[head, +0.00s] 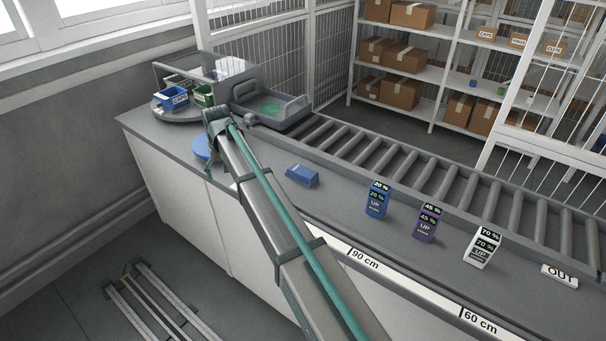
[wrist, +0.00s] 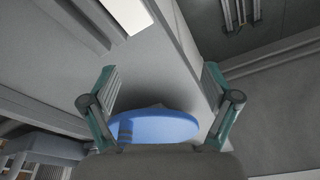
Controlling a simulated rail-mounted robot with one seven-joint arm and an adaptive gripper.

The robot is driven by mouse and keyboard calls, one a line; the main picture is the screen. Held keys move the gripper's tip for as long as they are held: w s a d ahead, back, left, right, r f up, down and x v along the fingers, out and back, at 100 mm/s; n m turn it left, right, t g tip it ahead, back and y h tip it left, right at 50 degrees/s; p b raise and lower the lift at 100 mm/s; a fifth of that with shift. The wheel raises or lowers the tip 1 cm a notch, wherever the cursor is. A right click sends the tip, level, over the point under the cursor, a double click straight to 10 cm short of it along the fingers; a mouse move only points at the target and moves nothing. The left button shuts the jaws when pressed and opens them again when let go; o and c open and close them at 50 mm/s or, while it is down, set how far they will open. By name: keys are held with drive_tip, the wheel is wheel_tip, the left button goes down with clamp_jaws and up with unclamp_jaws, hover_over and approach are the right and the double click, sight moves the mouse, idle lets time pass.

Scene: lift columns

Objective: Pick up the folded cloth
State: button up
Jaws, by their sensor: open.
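A small blue block-shaped item (head: 301,175), which may be the folded cloth, lies on the grey counter to the right of my arm in the head view. I cannot make out folds in it. My gripper (wrist: 160,72) is open and empty, with its two teal fingers wide apart in the wrist view. In the head view it is at the counter's left part, mostly hidden by my arm. A round blue disc (wrist: 155,127) shows between and below the fingers in the wrist view; its edge also shows in the head view (head: 201,146). A pale shape at its rim is unclear.
A roller conveyor (head: 430,180) runs behind the counter. Blue (head: 377,200), purple (head: 426,222) and white (head: 483,247) percentage blocks stand along the counter. A round stand (head: 180,111) with small bins and a grey tray (head: 271,112) are at the back left.

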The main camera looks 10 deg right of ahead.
sight(302, 170)
drive_tip(key=d+r, duration=0.1)
drive_tip(key=d, duration=0.3)
drive_tip(key=d+r+n, duration=0.1)
drive_tip(key=d, duration=0.3)
drive_tip(key=d+r+n+g+p, duration=0.1)
drive_tip(key=d+r, duration=0.1)
drive_tip(key=d, duration=0.3)
drive_tip(key=shift+w+h, duration=0.15)
drive_tip(key=shift+h, duration=0.15)
drive_tip(key=s+d+r+n+g, duration=0.1)
drive_tip(key=d+r+n, duration=0.1)
drive_tip(key=d, duration=0.4)
drive_tip(key=s+d+r+n, duration=0.1)
drive_tip(key=d+r, duration=0.1)
drive_tip(key=d, duration=0.4)
drive_tip(key=f, duration=0.2)
drive_tip(key=f+p, duration=0.2)
drive_tip(key=f, duration=0.1)
drive_tip(key=shift+s+d+f, duration=0.2)
drive_tip(key=shift+d+f, duration=0.1)
drive_tip(key=shift+d, duration=0.1)
drive_tip(key=shift+s+f+p, duration=0.15)
drive_tip(key=shift+f+p, duration=0.3)
drive_tip(key=shift+f, duration=0.85)
drive_tip(key=shift+s+f+p, duration=0.15)
drive_tip(key=shift+f+p, duration=0.3)
drive_tip(key=shift+f, duration=0.85)
drive_tip(key=c, duration=1.2)
